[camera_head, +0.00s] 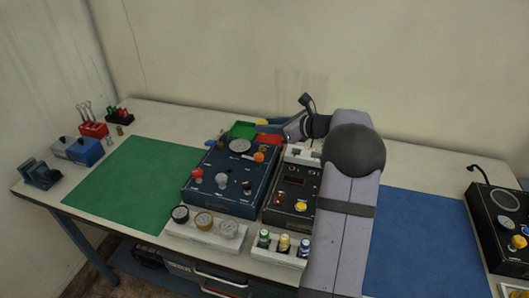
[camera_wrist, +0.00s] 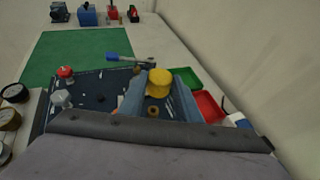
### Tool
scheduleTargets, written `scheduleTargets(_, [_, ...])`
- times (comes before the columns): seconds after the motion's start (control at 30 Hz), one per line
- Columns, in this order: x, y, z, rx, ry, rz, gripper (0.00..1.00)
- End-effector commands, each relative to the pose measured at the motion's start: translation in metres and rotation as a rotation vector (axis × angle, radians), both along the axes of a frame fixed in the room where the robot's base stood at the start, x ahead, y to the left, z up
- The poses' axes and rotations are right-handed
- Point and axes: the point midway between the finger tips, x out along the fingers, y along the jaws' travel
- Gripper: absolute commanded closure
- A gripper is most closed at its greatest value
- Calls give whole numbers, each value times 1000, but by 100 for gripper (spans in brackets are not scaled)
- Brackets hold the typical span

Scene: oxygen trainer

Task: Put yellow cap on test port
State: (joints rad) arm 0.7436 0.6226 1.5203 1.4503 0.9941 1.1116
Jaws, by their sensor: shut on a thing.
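The yellow cap (camera_wrist: 158,83) is between the two fingers of my gripper (camera_wrist: 160,92) in the wrist view, held above the blue trainer panel. The fingers are shut on its sides. A small brass-coloured round fitting (camera_wrist: 153,111) shows just below the cap in the picture, apart from it; I cannot tell if it is the test port.
A green tray (camera_head: 242,130) and a red tray (camera_wrist: 209,108) lie behind the panel. A black panel (camera_head: 291,190) stands to its right. Gauges (camera_head: 204,219) and small bottles (camera_head: 284,244) stand in front. The green mat (camera_head: 130,185) and blue mat (camera_head: 425,245) are largely clear.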

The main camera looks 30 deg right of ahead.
Motion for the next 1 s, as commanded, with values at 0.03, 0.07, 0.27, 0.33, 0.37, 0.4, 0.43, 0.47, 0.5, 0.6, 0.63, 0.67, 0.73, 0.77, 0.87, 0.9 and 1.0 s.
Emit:
scheduleTargets(0.03, [0,0,-8,6,5,-1,100])
scheduleTargets(0.07, [0,0,-12,5,4,0,100])
scheduleTargets(0.27, [0,1,-42,5,4,0,100])
scheduleTargets(0.33, [0,1,-50,3,4,0,100])
scheduleTargets(0.37, [0,1,-52,4,4,0,100])
scheduleTargets(0.4, [0,0,-54,4,3,0,100])
scheduleTargets(0.43, [0,0,-55,2,2,1,100])
scheduleTargets(0.47, [0,0,-56,2,1,0,100])
scheduleTargets(0.5, [0,0,-56,1,0,1,100])
scheduleTargets(0.6, [0,0,-58,2,1,0,100])
scheduleTargets(0.63, [0,0,-59,3,2,1,100])
scheduleTargets(0.67, [0,0,-62,4,3,0,100])
scheduleTargets(0.73, [-1,1,-70,4,5,1,100])
scheduleTargets(0.77, [-1,1,-74,5,5,0,100])
scheduleTargets(0.87, [0,0,-85,4,4,0,100])
scheduleTargets(0.9, [0,1,-89,4,4,1,100])
scheduleTargets(1.0, [0,0,-93,3,1,0,100])
